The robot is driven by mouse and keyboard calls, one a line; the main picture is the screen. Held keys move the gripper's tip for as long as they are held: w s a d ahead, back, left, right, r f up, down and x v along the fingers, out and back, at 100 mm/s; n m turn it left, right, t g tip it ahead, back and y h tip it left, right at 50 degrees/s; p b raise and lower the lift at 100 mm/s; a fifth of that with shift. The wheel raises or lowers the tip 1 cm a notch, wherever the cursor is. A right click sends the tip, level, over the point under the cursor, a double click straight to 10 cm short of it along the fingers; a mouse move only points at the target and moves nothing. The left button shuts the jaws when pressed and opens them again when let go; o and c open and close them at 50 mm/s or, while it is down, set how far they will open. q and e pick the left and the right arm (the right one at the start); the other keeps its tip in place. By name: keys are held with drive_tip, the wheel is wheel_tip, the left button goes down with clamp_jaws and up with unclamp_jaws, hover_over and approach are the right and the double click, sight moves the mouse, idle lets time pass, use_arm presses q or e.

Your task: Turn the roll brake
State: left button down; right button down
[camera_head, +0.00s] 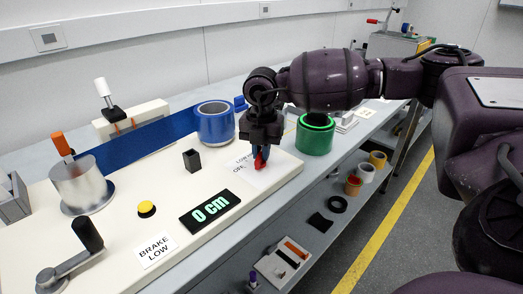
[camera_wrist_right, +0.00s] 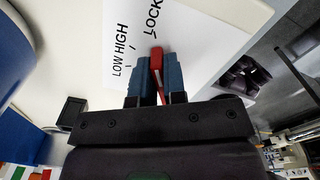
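The roll brake's red lever (camera_wrist_right: 156,62) stands at a white label plate (camera_wrist_right: 185,38) marked LOW, HIGH and LOCK. In the head view the red lever (camera_head: 259,161) shows just below my right gripper (camera_head: 260,156). In the right wrist view the blue fingers of my right gripper (camera_wrist_right: 156,76) lie on both sides of the lever, against it with no clear gap. The lever's base is hidden by the fingers. My left gripper is not in view.
A blue roll (camera_head: 215,125) feeds a blue strip (camera_head: 150,143) to a metal drum (camera_head: 80,186). A display (camera_head: 210,211) reads 0 cm. A yellow button (camera_head: 146,209) and a black-handled crank (camera_head: 75,255) sit nearer. A green roll (camera_head: 315,134) stands right of my gripper.

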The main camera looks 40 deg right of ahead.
idle(0.3)
drive_tip(key=shift+w+a+r+n+p, duration=0.1)
drive_tip(key=shift+n+p, duration=0.15)
drive_tip(key=shift+n, duration=0.4)
drive_tip(key=shift+a+n+p, duration=0.1)
drive_tip(key=shift+n+p, duration=0.15)
drive_tip(key=shift+n, duration=0.4)
drive_tip(key=n, duration=0.2)
drive_tip(key=shift+w+n+p, duration=0.1)
drive_tip(key=shift+n+p, duration=0.3)
drive_tip(key=n, duration=0.3)
drive_tip(key=shift+a+n+p, duration=0.25)
drive_tip(key=shift+n+p, duration=0.05)
drive_tip(key=shift+p, duration=0.05)
drive_tip(key=n, duration=0.3)
drive_tip(key=shift+w+a+n, duration=0.1)
drive_tip(key=shift+a+n, duration=0.1)
drive_tip(key=shift+n, duration=0.1)
drive_tip(key=shift+a+n+p, duration=0.2)
drive_tip(key=shift+n+p, duration=0.1)
drive_tip(key=shift+n, duration=1.3)
